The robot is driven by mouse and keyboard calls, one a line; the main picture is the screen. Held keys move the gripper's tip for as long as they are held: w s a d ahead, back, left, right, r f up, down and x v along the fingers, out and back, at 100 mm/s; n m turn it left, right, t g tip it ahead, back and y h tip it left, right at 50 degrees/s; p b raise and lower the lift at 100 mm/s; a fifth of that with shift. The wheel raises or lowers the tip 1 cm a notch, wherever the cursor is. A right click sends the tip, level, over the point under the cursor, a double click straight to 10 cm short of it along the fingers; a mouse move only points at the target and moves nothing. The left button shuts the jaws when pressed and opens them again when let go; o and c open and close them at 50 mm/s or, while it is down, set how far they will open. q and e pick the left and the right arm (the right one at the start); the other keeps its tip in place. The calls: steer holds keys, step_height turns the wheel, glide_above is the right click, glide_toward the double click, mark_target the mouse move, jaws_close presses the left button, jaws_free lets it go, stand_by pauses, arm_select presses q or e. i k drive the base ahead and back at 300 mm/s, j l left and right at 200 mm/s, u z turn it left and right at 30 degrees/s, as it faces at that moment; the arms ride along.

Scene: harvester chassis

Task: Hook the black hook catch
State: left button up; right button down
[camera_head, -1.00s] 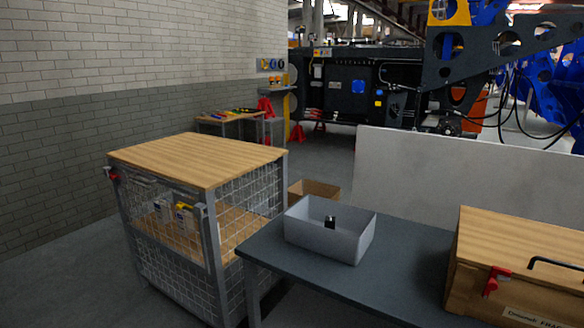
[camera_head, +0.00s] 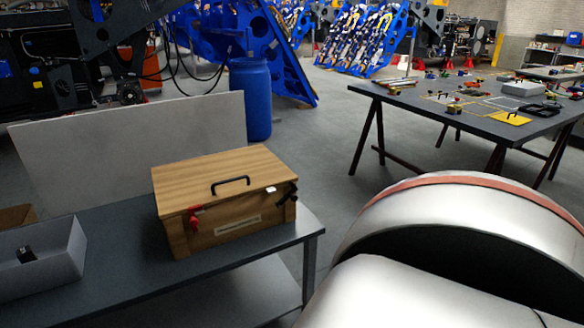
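A wooden box (camera_head: 222,187) with a black handle on its lid stands on the grey table. A black catch (camera_head: 287,194) sits at the box's right front corner, just under the lid edge. A red catch (camera_head: 195,217) is at the left of the box front. The black catch is too small to tell whether it is hooked. Neither of my grippers shows. A large white part of my own body with a red band fills the lower right.
A grey bin (camera_head: 72,262) with a small black object (camera_head: 26,255) inside stands left on the grey table (camera_head: 130,287). A white panel (camera_head: 130,148) stands behind. A blue barrel (camera_head: 250,100) is beyond. Another table (camera_head: 440,112) with several parts is at the right.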

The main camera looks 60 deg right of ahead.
mark_target(294, 198)
steer(key=z, duration=1.85)
